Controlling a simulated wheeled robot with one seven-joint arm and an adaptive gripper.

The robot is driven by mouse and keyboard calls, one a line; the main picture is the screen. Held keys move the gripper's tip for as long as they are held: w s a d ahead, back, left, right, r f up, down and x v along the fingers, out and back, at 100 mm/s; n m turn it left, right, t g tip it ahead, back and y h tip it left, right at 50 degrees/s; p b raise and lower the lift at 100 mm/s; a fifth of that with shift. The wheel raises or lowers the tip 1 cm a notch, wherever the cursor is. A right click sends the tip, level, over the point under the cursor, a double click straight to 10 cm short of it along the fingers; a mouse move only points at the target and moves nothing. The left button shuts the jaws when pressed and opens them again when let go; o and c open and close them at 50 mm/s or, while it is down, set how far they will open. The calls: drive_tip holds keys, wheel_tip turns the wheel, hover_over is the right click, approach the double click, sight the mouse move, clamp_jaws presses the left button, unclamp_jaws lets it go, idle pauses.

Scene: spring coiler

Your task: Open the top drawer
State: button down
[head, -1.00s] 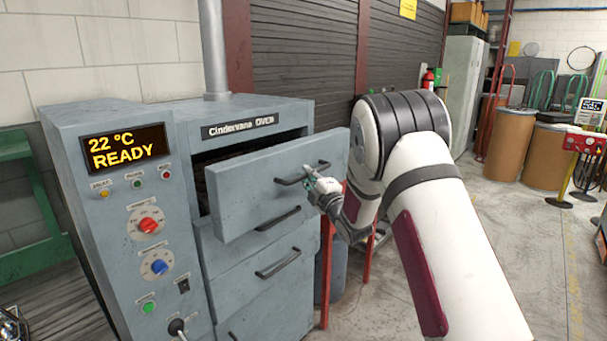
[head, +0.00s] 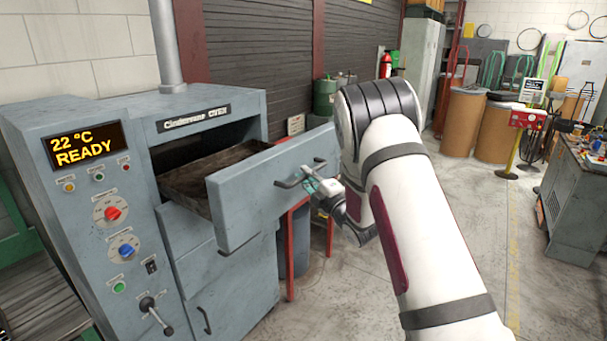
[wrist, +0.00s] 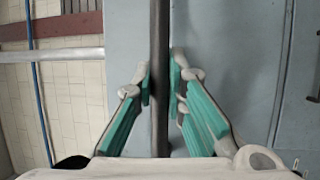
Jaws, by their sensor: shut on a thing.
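The top drawer (head: 250,194) of the grey oven cabinet (head: 208,104) is pulled well out, and its dark tray-like inside (head: 205,176) shows behind the front panel. My gripper (head: 318,188) is at the drawer's dark bar handle (head: 290,181), on the right part of the front. In the wrist view, the handle (wrist: 160,60) runs between the green fingers of my gripper (wrist: 161,85), which are closed around it. Part of the handle is hidden by the gripper in the head view.
Lower drawers (head: 228,285) are shut beneath the open one. A control panel (head: 97,190) with knobs and a lever (head: 155,312) stands at left. A red stand (head: 290,250) is beside the cabinet.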

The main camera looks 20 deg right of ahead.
drive_tip(key=c, duration=1.6)
unclamp_jaws()
drive_tip(key=v, duration=1.2)
